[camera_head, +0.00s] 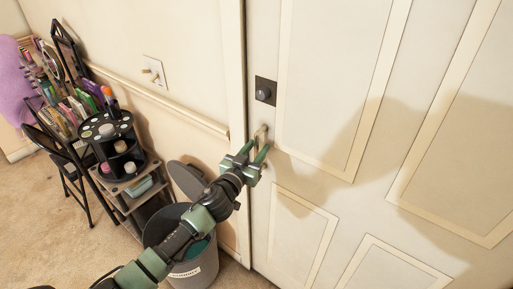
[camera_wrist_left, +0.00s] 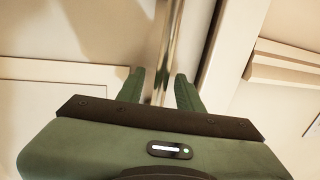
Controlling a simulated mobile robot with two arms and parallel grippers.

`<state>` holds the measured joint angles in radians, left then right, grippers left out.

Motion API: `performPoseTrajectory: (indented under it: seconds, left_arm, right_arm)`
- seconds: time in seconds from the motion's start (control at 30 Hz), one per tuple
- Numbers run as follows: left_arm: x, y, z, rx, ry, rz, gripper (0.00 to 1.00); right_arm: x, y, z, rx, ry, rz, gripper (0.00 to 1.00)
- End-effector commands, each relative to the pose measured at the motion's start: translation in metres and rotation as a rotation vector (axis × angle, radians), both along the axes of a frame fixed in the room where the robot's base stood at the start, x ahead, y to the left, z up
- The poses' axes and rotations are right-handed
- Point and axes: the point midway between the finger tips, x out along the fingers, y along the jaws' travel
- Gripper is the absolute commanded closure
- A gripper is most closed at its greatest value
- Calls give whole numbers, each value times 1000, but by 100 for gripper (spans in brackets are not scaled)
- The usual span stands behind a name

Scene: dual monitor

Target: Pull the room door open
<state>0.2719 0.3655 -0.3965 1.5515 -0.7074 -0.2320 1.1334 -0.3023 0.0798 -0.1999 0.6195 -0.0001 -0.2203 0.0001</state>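The cream panelled room door (camera_head: 335,195) fills the right of the head view and looks shut against its frame. A metal handle bar (camera_head: 261,132) is on the door's left edge, below a dark square lock plate with a round knob (camera_head: 263,91). My left gripper (camera_head: 258,148) is at the handle, fingers pointing to the door. In the left wrist view the shiny bar (camera_wrist_left: 166,45) runs between the two green fingers (camera_wrist_left: 160,88), with gaps at both sides, so the gripper looks open around it. The gripper hides the handle's lower part. My right gripper is not in view.
A grey bin (camera_head: 195,272) stands below my left arm by the door frame (camera_head: 234,75). A black organizer (camera_head: 108,128) on a small shelf unit and a folding chair (camera_head: 72,175) stand along the left wall. Carpet (camera_head: 45,240) is clear at lower left.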

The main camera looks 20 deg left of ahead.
Motion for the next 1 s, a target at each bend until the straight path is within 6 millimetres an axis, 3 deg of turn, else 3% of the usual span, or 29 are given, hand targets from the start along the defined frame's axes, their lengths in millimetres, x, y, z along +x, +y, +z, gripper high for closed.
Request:
performPoseTrajectory:
  seconds: [0.27, 0.4, 1.0]
  left_arm:
    - [1, 0, -1, 0, 1, 0, 67]
    - [1, 0, -1, 1, 1, 0, 100]
    - [1, 0, 0, 1, 1, 0, 100]
  right_arm:
    - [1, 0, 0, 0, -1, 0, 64]
    - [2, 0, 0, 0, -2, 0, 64]
    - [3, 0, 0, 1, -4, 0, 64]
